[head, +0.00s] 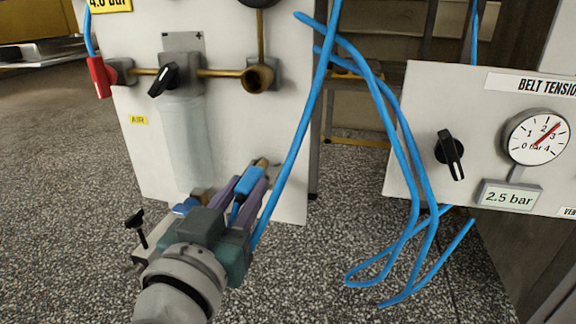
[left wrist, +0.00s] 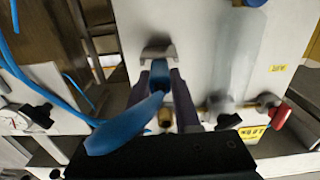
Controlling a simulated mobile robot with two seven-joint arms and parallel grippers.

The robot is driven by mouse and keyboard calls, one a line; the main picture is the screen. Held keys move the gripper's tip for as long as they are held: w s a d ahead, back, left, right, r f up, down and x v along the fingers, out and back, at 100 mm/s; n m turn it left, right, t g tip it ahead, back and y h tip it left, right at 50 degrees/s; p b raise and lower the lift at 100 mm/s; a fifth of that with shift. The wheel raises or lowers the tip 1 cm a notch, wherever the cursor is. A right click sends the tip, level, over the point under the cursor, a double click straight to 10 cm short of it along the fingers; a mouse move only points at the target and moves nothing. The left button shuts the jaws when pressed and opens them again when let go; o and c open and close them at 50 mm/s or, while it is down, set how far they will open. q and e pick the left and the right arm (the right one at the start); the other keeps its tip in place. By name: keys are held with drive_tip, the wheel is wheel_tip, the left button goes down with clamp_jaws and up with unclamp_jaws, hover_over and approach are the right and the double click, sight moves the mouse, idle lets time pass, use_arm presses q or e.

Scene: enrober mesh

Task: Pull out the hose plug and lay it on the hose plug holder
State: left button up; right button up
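The blue hose plug (head: 249,181) sits between the two purple fingers of my left gripper (head: 246,189), low in front of the white panel. In the left wrist view the plug (left wrist: 160,74) shows between the fingers, which look closed on it, and its blue hose bends toward the camera. A grey metal bracket (left wrist: 158,52) is on the panel right at the plug's tip. It may be the hose plug holder. I cannot tell whether the plug touches it. A small brass part (head: 262,163) shows past the fingertips. My right gripper is not in view.
The white panel (head: 225,35) carries a brass pipe (head: 215,73), a black-handled valve (head: 170,77) and a clear cylinder (head: 187,140). A red fitting (head: 99,77) is at its left. Blue hose loops (head: 405,150) hang at right, beside the gauge panel (head: 425,90).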

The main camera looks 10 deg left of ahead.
use_arm(q)
drive_tip(key=o, duration=0.5)
drive_tip(key=shift+s+p, duration=0.4)
drive_tip(key=shift+s, duration=0.15)
drive_tip(key=s+p, duration=0.3)
drive_tip(key=s, duration=0.6)
drive_tip(key=shift+a, duration=0.15)
